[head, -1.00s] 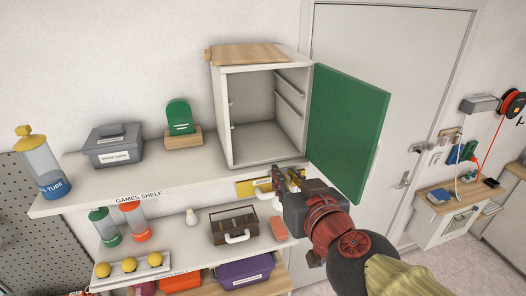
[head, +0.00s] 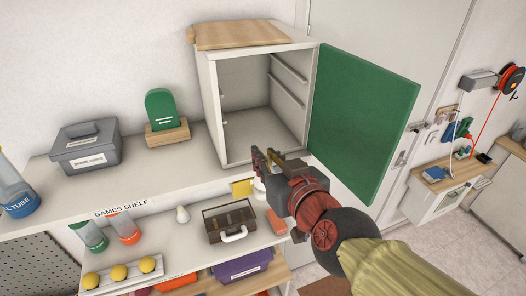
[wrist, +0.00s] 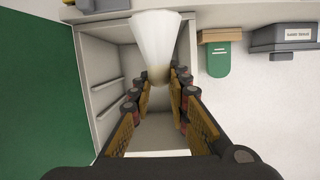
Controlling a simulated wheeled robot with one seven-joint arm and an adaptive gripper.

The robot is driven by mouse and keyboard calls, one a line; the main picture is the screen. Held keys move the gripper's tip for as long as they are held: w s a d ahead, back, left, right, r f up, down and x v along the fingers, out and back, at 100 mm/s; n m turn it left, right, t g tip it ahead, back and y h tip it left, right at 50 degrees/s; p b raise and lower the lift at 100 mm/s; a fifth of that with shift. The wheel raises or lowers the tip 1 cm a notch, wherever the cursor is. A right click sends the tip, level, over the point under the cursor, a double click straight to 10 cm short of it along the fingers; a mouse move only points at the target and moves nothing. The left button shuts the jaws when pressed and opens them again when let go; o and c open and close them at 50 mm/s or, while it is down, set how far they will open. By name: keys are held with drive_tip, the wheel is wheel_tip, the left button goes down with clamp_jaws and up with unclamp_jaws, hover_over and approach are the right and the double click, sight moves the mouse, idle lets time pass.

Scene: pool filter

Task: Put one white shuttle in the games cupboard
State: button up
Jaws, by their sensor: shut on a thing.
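The games cupboard (head: 207,110) is a white box on the upper shelf, its green door (head: 365,115) swung open to the right and its inside empty. The wrist view, upside down, looks into the cupboard (wrist: 105,80). My gripper (head: 264,160) is just in front of the cupboard's lower front edge. It is shut on a white shuttle (wrist: 157,38), whose white skirt shows between the fingers in the wrist view; in the head view the shuttle (head: 259,185) shows as a small white patch below the fingers. Another white shuttle (head: 182,214) stands on the lower shelf.
A grey lidded box (head: 85,145) and a green item on a wooden block (head: 167,134) stand left of the cupboard. A brown case (head: 230,222) and yellow balls (head: 118,272) are on the lower shelf. A wooden board (head: 240,34) lies on the cupboard.

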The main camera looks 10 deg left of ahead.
drive_tip(key=shift+w+a+b, duration=0.7)
drive_tip(key=shift+w+a, duration=0.15)
drive_tip(key=shift+w, duration=0.55)
drive_tip(key=b, duration=0.3)
hover_over(241, 143)
drive_tip(key=shift+w+f, duration=0.15)
drive_tip(key=shift+f, duration=0.3)
drive_tip(key=shift+f+b, duration=0.75)
drive_tip(key=shift+f, duration=0.15)
drive_tip(key=o, duration=0.9)
drive_tip(key=shift+o, duration=0.5)
drive_tip(key=o, duration=0.4)
